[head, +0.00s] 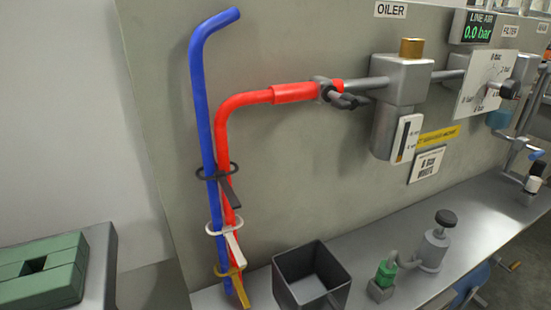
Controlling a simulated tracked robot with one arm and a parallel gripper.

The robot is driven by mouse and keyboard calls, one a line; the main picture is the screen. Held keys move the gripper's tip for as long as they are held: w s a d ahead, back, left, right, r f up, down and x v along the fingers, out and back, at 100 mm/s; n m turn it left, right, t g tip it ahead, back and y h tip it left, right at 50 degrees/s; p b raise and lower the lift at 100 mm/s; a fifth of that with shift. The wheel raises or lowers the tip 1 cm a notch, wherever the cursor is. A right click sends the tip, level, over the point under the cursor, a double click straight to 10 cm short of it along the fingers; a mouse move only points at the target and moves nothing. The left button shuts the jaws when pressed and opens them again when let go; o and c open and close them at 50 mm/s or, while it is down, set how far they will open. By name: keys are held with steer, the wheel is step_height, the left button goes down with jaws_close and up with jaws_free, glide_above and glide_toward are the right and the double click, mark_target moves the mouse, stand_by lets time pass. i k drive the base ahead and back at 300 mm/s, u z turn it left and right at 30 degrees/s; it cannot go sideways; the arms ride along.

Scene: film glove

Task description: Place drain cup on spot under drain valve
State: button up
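An open, dark grey square container (328,299) stands upright on the grey bench shelf (390,245) at the bottom centre. Its inside looks empty. I cannot tell whether it is the drain cup. A small dark-topped piece with a pale body (535,178) stands at the far right, below blue fittings (517,152). I cannot tell whether these fittings are the drain valve. No marked spot can be made out. My gripper does not show in this view.
Red (222,135) and blue (201,100) hoses, bound by ties, stand at the panel's left. The oiler (402,80) hangs on the panel. A green fitting (385,273) and a black-knobbed valve (436,243) stand right of the container. A green block (45,290) lies lower left.

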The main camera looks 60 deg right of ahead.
mark_target(490, 203)
steer(key=z, duration=0.3)
steer(key=k, duration=0.55)
steer(key=z, duration=1.15)
steer(key=i, duration=0.5)
steer(key=u, duration=0.05)
